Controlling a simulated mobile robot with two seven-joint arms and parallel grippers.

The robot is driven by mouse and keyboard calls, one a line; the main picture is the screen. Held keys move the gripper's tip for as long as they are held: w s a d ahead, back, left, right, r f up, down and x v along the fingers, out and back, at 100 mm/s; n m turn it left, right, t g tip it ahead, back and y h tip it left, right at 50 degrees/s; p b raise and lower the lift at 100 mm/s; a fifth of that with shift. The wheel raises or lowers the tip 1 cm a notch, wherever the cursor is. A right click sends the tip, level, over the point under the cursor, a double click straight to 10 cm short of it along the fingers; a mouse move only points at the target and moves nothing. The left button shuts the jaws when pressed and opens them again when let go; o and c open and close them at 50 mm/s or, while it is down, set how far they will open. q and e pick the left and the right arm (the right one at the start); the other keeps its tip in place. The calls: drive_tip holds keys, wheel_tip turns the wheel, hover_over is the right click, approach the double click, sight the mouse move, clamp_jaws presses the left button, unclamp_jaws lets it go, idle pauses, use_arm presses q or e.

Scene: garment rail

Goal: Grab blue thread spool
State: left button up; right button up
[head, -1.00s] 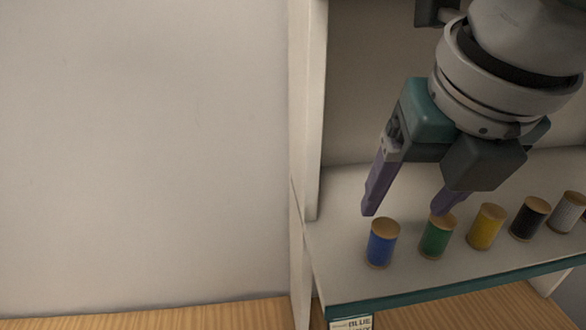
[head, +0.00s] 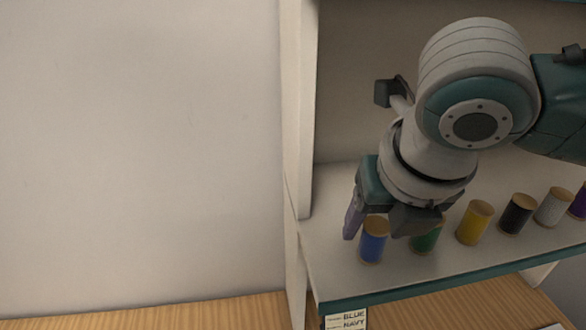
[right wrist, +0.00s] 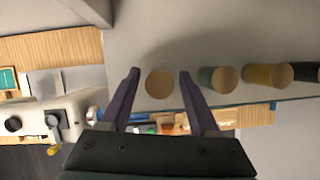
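The blue spool (head: 374,239) stands upright at the left end of a row on the white shelf (head: 335,273). My right gripper (head: 377,228) is over it, pointing down. In the right wrist view the fingers (right wrist: 159,76) are apart, with the round wooden top of the spool (right wrist: 159,84) between them and a gap on each side. The green spool (head: 427,238) stands just right of the gripper, partly hidden by it; its top also shows in the right wrist view (right wrist: 224,80), close to the right finger. My left gripper is not in view.
Yellow (head: 474,223), black (head: 516,214), white (head: 553,207) and purple (head: 580,203) spools continue the row to the right. A side panel (head: 299,130) bounds the shelf on the left. A label reading BLUE, NAVY (head: 346,319) hangs below the shelf edge.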

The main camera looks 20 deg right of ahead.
clamp_jaws()
drive_tip(key=shift+r, duration=0.1)
idle(0.4)
